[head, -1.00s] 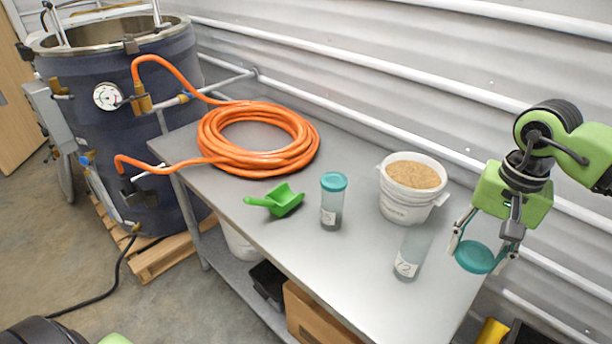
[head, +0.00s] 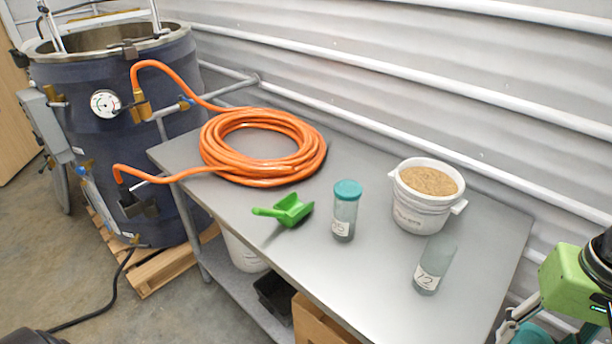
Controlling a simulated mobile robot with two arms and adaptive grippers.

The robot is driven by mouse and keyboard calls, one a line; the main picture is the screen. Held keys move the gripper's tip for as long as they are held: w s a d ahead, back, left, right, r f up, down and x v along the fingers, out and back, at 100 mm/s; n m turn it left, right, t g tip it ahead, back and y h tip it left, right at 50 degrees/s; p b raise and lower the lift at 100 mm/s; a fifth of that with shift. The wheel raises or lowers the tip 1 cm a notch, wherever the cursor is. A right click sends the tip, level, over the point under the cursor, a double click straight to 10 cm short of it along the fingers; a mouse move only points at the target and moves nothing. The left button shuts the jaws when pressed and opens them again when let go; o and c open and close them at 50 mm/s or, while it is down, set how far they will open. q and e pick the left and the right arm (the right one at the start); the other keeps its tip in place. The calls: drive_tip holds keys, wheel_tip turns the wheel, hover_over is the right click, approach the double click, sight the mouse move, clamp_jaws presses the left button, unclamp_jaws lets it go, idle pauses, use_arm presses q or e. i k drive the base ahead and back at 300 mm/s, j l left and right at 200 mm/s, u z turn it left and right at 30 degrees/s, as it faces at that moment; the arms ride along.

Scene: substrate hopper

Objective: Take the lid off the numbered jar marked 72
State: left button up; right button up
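The open jar (head: 435,263) stands upright near the front right of the table, without a lid. Its white label reads like 72 or 12; I cannot tell which. A second clear jar (head: 345,212) stands to its left with a teal lid (head: 347,190) on; its label is too small to read surely. My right gripper (head: 548,332) is at the lower right corner, partly cut off, beyond the table's right end. It is shut on a loose teal lid (head: 540,334), held away from both jars. My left gripper is not in view.
A white bucket (head: 408,212) of brown grain stands behind the open jar. A green scoop (head: 286,211) and a coiled orange hose (head: 230,170) lie on the grey table (head: 350,290) to the left. A large dark vessel (head: 120,160) stands at the far left.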

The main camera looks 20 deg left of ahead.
sight(441, 250)
drive_tip(key=i+j, duration=0.1)
drive_tip(key=j, duration=0.4)
drive_tip(key=i+j, duration=0.1)
drive_tip(key=j, duration=0.4)
drive_tip(key=i+j, duration=0.1)
drive_tip(key=j, duration=0.45)
drive_tip(key=i+j, duration=0.15)
drive_tip(key=j, duration=0.35)
drive_tip(key=i+j, duration=0.25)
drive_tip(key=i, duration=0.25)
drive_tip(key=l+z, duration=0.05)
